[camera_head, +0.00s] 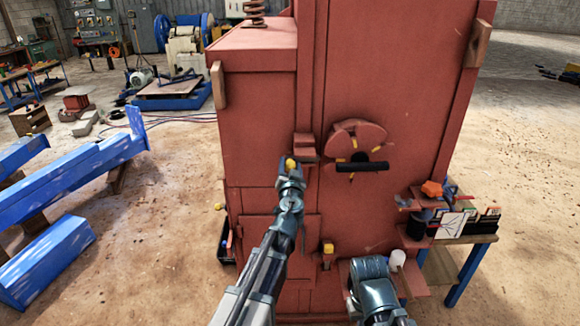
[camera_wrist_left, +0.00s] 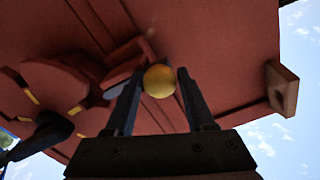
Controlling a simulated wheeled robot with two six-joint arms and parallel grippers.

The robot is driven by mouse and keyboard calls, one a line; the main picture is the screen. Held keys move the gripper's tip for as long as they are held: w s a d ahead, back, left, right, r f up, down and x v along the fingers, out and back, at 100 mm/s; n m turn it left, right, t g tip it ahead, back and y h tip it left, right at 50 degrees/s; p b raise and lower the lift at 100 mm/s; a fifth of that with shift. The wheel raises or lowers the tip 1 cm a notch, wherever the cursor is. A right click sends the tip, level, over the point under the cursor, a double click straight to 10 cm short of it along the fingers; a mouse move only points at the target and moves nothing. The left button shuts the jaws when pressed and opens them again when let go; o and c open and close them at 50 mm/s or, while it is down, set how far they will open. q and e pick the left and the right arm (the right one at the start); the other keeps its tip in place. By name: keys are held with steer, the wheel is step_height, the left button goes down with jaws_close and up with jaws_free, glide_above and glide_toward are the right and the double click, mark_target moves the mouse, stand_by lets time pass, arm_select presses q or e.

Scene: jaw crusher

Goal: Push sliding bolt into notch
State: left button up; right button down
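A yellow round knob (camera_head: 290,163) shows at the tip of my left gripper (camera_head: 291,172), beside a small red bracket (camera_head: 306,146) on the front of the red crusher (camera_head: 262,120). The knob looks like the handle of the sliding bolt; the bolt's shaft and the notch are not clear. In the left wrist view the yellow knob (camera_wrist_left: 159,81) sits between the two dark fingertips of my left gripper (camera_wrist_left: 159,88). The fingers are apart, with narrow gaps beside the knob. My right arm shows at the lower right, but its gripper cannot be made out.
A round red dial with a black handle (camera_head: 362,166) is right of the bracket. Another yellow knob (camera_head: 327,248) is lower down. A side table (camera_head: 466,240) with small items stands at the right.

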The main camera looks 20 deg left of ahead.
arm_select(q)
jaws_close()
stand_by(1.1)
